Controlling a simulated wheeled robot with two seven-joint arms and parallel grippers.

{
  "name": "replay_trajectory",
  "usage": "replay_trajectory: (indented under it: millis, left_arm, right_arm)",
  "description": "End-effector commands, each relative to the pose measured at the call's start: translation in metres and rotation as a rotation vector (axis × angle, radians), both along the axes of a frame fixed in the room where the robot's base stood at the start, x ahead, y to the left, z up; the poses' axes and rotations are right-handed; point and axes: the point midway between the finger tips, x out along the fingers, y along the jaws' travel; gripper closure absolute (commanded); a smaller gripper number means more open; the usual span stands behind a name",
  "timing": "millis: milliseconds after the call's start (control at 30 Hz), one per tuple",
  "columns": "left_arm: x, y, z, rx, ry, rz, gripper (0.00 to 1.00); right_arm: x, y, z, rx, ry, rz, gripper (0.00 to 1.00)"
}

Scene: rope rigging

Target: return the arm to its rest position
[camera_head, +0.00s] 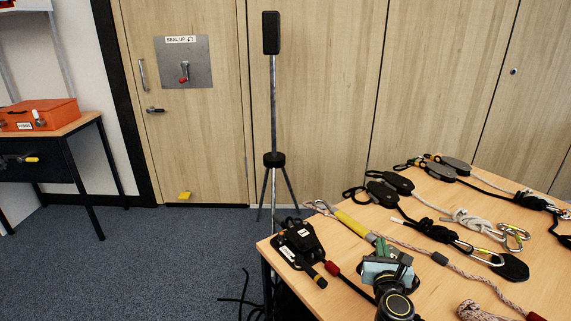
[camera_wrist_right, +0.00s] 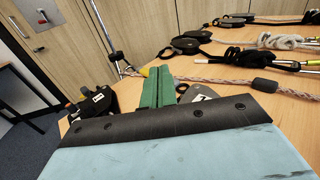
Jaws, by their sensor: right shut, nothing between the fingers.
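My right gripper (camera_head: 381,244) is over the near left part of the wooden table (camera_head: 470,215). In the wrist view its two green fingers (camera_wrist_right: 156,78) are pressed together with nothing between them. Beyond the fingertips lies a rope end with a yellow sleeve (camera_head: 352,223) and a metal hook; I cannot tell how high the fingers are above it. A black device with a white label (camera_head: 302,235) lies left of the gripper. My arm hides part of the table's front. My left gripper is not in view.
Black pulleys (camera_head: 390,182), pale knotted ropes (camera_head: 466,220) and carabiners (camera_head: 515,237) cover the table's right side. A tripod stand (camera_head: 273,130) rises behind its left corner. An orange case (camera_head: 40,114) sits on a side table at left. The floor (camera_head: 170,255) between is mostly clear.

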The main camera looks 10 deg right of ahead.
Motion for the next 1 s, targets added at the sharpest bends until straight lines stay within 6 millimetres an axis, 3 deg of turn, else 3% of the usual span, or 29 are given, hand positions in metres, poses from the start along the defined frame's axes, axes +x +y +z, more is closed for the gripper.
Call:
replay_trajectory:
  millis: [133, 267, 400, 533, 700, 800, 967, 1000]
  left_arm:
    - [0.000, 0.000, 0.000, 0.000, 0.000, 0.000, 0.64]
    - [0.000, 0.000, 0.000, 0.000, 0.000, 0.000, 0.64]
    - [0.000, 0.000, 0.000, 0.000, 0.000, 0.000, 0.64]
    - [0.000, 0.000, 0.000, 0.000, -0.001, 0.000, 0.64]
    - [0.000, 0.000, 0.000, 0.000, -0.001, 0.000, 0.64]
    - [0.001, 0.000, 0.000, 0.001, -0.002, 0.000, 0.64]
    - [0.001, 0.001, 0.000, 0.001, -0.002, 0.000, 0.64]
    - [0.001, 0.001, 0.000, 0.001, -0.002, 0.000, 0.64]
  right_arm:
    - [-0.004, 0.024, 0.009, -0.164, 0.023, 0.107, 1.00]
    - [-0.021, 0.081, 0.020, -0.555, 0.074, 0.340, 1.00]
    - [-0.063, 0.152, 0.012, -1.103, 0.134, 0.637, 1.00]
    - [-0.115, 0.196, -0.011, -1.600, 0.182, 0.901, 1.00]
    - [-0.191, 0.212, -0.044, -2.164, 0.240, 1.236, 1.00]
    - [-0.225, 0.206, -0.054, -2.385, 0.265, 1.398, 1.00]
    - [-0.266, 0.190, -0.060, -2.608, 0.299, 1.611, 1.00]
    - [-0.275, 0.186, -0.060, 2.649, -0.306, -1.660, 1.00]
